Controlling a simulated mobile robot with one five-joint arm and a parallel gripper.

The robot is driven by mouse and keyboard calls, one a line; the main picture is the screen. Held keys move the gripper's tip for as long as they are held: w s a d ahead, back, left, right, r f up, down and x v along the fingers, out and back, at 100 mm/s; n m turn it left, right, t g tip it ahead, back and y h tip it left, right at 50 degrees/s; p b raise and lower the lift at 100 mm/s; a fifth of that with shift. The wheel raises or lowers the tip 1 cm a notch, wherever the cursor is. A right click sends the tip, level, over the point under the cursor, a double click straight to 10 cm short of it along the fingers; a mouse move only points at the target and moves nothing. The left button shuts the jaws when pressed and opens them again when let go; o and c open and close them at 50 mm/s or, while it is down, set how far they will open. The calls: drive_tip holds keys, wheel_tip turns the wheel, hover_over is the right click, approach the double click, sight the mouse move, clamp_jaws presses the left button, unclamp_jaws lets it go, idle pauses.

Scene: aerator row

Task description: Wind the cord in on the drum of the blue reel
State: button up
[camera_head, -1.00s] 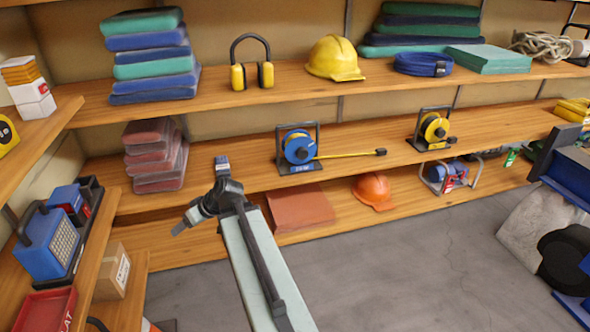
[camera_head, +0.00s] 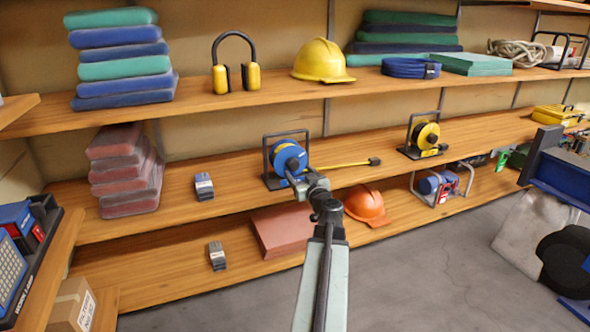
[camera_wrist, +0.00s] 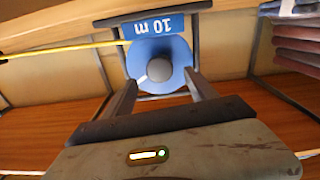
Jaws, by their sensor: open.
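The blue reel (camera_head: 287,156) stands on the middle shelf in a black frame. Its yellow cord (camera_head: 335,164) lies out to the right along the shelf and ends in a black plug (camera_head: 375,161). My gripper (camera_head: 298,181) is in front of the reel and hides its lower part. In the wrist view the reel's blue disc (camera_wrist: 148,47) with a grey round knob (camera_wrist: 159,69) is straight ahead, under an upside-down "10 m" label. My gripper (camera_wrist: 160,80) is open, one finger on each side of the knob. I cannot tell whether they touch the disc.
A yellow reel (camera_head: 425,134) stands further right on the same shelf. A red folded stack (camera_head: 125,170) and a small grey block (camera_head: 204,186) are to the left. An orange helmet (camera_head: 366,205) and a red-brown slab (camera_head: 284,230) lie on the shelf below. The upper shelf (camera_head: 270,98) is overhead.

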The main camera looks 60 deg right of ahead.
sight(294, 166)
drive_tip(key=x, duration=0.5)
drive_tip(key=shift+s, duration=0.1)
drive_tip(key=shift+a, duration=0.1)
drive_tip(key=c, duration=1.4)
drive_tip(key=shift+m, duration=0.3)
